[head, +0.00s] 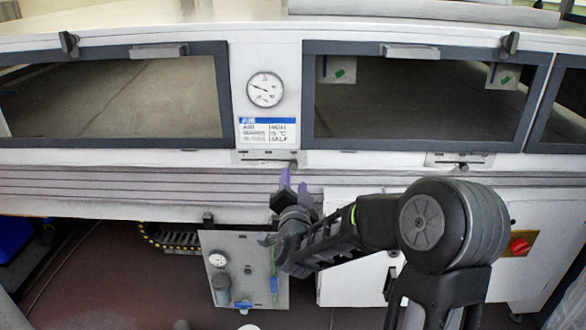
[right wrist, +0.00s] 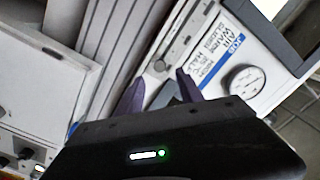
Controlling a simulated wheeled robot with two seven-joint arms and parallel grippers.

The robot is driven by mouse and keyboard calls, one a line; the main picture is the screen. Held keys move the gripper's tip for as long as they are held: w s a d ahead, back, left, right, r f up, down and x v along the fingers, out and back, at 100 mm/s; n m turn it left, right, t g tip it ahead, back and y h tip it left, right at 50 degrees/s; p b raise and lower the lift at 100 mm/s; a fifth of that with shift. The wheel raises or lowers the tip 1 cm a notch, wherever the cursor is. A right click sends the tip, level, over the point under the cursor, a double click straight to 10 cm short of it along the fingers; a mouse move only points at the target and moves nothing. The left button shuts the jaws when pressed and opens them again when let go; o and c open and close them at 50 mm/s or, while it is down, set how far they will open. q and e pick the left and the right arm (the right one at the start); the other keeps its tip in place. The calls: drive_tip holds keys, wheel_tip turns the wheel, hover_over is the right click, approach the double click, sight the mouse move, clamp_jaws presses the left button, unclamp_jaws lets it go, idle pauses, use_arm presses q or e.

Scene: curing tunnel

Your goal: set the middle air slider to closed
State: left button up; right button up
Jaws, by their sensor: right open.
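The middle air slider (head: 262,157) is a narrow grey plate under the label between the two windows. A small dark knob shows near its right end, just above my right gripper (head: 293,180). That gripper has purple fingertips, is open and empty, and points up at the ledge just below the slider. In the right wrist view, the slider plate (right wrist: 172,52) runs slantwise beyond my two spread fingertips (right wrist: 160,92). I cannot tell whether a finger touches the knob. My left gripper is not in view.
Another air slider (head: 460,160) sits under the right window. A round gauge (head: 265,89) and a blue-and-white label (head: 267,131) are above the middle slider. A panel with a small gauge (head: 217,259) hangs below, behind my right arm. A red knob (head: 519,246) is at right.

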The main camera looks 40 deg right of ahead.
sight(294, 167)
drive_tip(key=x, duration=0.7)
drive_tip(key=shift+w+d+f+p, duration=0.1)
drive_tip(key=shift+w+d+p, duration=0.15)
drive_tip(key=shift+p, duration=0.1)
drive_tip(key=shift+c, duration=0.2)
clamp_jaws()
idle(0.9)
